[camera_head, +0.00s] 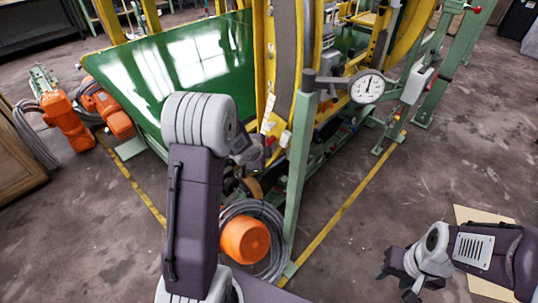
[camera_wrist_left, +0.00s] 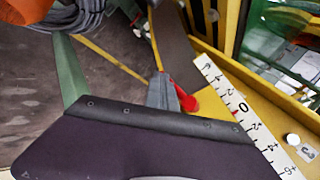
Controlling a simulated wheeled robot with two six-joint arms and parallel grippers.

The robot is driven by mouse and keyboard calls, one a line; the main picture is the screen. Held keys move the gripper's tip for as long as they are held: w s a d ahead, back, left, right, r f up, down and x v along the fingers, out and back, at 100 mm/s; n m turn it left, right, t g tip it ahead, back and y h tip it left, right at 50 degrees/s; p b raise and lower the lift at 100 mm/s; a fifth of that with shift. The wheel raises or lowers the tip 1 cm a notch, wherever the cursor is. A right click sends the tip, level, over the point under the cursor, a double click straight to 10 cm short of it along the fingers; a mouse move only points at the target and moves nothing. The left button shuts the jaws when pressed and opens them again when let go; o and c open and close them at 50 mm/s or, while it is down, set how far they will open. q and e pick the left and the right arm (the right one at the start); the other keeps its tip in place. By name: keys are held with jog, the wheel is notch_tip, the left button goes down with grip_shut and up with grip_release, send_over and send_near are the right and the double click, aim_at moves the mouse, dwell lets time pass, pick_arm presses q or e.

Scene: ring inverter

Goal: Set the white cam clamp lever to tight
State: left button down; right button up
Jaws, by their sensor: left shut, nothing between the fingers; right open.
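I cannot make out the white cam clamp lever for certain. A small white piece (camera_head: 285,138) shows on the yellow machine frame, just right of my left gripper. My left gripper (camera_head: 268,146) is at the near side of the machine, partly hidden by its own wrist. In the left wrist view its grey fingers (camera_wrist_left: 163,92) are shut and empty, beside a red part (camera_wrist_left: 186,101) and a white numbered scale (camera_wrist_left: 238,110). Whether they touch the red part I cannot tell. My right gripper (camera_head: 394,286) is open and empty, low at the right, away from the machine.
A green post (camera_head: 298,165) stands close to the right of my left gripper, with a dial gauge (camera_head: 367,87) beside it. An orange reel (camera_head: 245,240) and grey cable lie below. A white round knob (camera_wrist_left: 292,139) sits by the scale. Floor at right is mostly clear.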

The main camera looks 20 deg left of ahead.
pick_arm(q)
jog(key=shift+r+p, duration=0.8)
pick_arm(e)
jog(key=shift+r, duration=0.75)
